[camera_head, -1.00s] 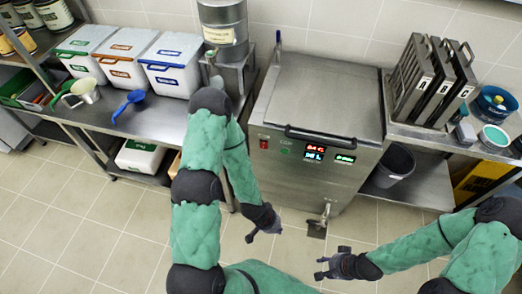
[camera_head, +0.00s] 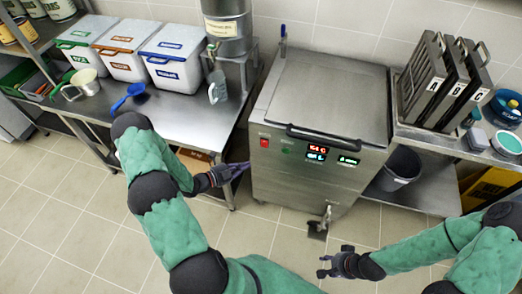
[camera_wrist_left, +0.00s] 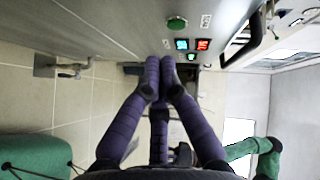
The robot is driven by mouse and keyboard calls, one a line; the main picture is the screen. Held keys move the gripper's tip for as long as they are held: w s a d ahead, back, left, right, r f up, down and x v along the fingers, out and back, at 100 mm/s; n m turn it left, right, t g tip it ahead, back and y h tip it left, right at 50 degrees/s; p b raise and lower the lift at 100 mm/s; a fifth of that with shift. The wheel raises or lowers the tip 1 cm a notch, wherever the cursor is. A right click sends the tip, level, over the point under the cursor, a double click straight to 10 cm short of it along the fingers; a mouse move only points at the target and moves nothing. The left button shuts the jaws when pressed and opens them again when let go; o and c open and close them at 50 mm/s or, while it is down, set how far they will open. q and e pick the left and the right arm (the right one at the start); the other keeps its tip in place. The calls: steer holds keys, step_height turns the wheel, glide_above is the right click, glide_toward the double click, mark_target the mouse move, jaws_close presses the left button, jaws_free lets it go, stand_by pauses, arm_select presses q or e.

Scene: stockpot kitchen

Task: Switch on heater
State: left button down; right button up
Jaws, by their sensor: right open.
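The heater is a steel boxy unit (camera_head: 285,190) with a closed lid and front handle. Its front panel has a red switch (camera_head: 264,142), a green button (camera_head: 287,150) and lit red, cyan and green displays (camera_head: 317,153). The green button (camera_wrist_left: 177,23) and displays (camera_wrist_left: 193,44) also show in the left wrist view. My left gripper (camera_head: 246,166) is just left of the panel, below the red switch. Its fingers are together and empty in the left wrist view (camera_wrist_left: 158,75). I cannot tell whether it touches the unit. My right gripper (camera_head: 322,266) is open and empty, low in front of the unit.
A drain tap (camera_head: 325,218) sticks out at the unit's lower front. A steel counter (camera_head: 180,118) with lidded bins and a blue scoop (camera_head: 130,95) stands left. A grey bin (camera_head: 402,168) sits under the right counter.

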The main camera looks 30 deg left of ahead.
mark_target(264, 143)
arm_select(q)
steer(key=s+a+m, duration=0.1)
steer(key=s+r+m+h, duration=0.1)
steer(key=s+a+m, duration=0.1)
steer(key=m, duration=0.1)
steer(key=shift+s+a+r+h, duration=0.1)
steer(key=shift+a+r+h, duration=0.1)
steer(key=shift+a+h, duration=0.15)
steer(key=w+a+b+x, duration=0.1)
steer(key=x, duration=0.5)
steer(key=a+b+x, duration=0.1)
steer(key=b+x, duration=0.1)
steer(key=x, duration=0.4)
steer(key=shift+w, duration=0.7)
steer(key=shift+a, duration=0.1)
steer(key=shift+b, duration=0.3)
